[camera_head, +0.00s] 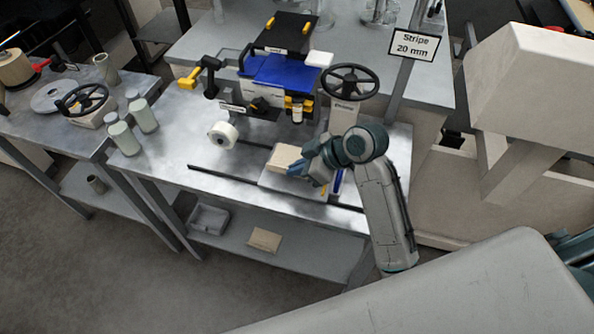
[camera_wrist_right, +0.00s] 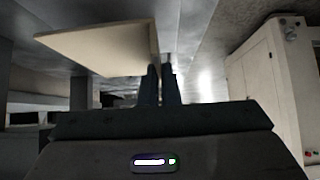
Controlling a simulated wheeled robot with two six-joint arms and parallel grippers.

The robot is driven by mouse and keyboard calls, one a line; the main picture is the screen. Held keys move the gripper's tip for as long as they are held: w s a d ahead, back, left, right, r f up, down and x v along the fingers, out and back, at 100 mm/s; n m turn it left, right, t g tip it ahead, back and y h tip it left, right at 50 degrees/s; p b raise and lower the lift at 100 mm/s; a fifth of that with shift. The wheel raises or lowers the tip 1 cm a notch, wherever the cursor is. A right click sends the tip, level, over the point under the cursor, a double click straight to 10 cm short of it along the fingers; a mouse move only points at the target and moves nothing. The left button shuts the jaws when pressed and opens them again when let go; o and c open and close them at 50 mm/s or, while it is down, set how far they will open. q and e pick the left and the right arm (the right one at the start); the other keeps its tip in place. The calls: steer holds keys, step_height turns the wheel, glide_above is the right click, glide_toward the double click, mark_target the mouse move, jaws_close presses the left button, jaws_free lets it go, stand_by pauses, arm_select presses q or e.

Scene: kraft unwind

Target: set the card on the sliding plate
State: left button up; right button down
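The tan card (camera_head: 283,156) is over the grey sliding plate (camera_head: 272,181) on the workbench, below the blue-topped machine. My right gripper (camera_head: 299,168) reaches in from the right, with its fingers at the card's right edge. In the right wrist view the card (camera_wrist_right: 100,48) extends to the left from between the two close fingers (camera_wrist_right: 160,82); they look shut on its edge. I cannot tell whether the card touches the plate. Part of the plate is hidden by the gripper. My left gripper is not in view.
A white roll (camera_head: 222,134) stands on the bench left of the plate. A black handwheel (camera_head: 350,83) is behind my right wrist, near a "Stripe 20 mm" sign (camera_head: 414,45). Dark rails (camera_head: 225,178) run along the bench. A tan piece (camera_head: 264,239) lies on the lower shelf.

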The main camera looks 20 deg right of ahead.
steer(key=shift+w+f, duration=0.1)
steer(key=shift+w, duration=0.15)
step_height(320, 180, down, 2)
steer(key=shift+f+p, duration=0.1)
steer(key=shift+p, duration=0.45)
steer(key=shift+s+f, duration=0.1)
steer(key=shift+f, duration=0.45)
steer(key=shift+f, duration=0.1)
steer(key=c, duration=1.6)
jaws_free()
steer(key=shift+c, duration=0.2)
